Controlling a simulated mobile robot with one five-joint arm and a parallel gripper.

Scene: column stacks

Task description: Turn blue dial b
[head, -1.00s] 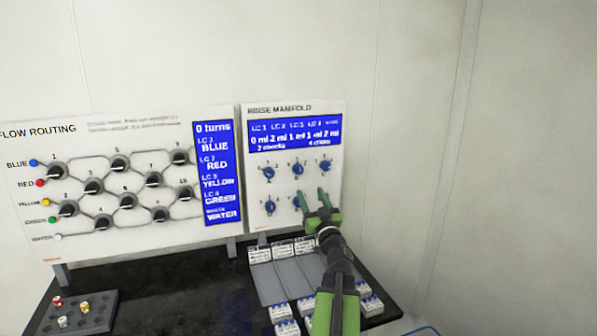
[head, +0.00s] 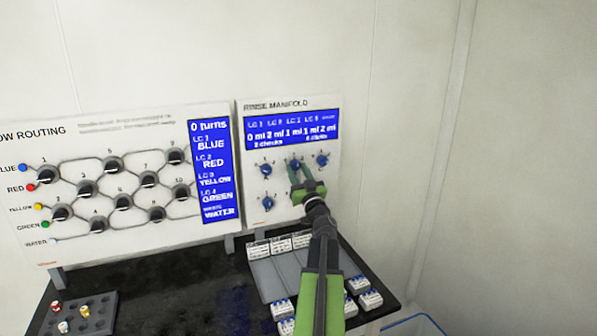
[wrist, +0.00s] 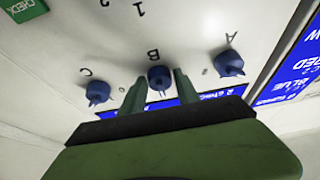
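Blue dial B (wrist: 159,77) is on the rinse manifold panel (head: 330,190). In the wrist view it lies between my two finger tips, with the letter B printed beside it. My gripper (wrist: 160,84) is open, with a finger on each side of the dial and narrow gaps still showing. I cannot tell how deep the fingers reach around it. In the head view my green gripper (head: 299,168) is in front of the upper middle dial and partly hides it.
Blue dial A (wrist: 229,63) and blue dial C (wrist: 98,92) flank dial B closely. A green CHECK button (wrist: 24,9) is in the wrist view's corner. The flow routing panel (head: 100,235) stands to the left. A rack (head: 95,322) and white labelled blocks (head: 370,299) are on the dark bench.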

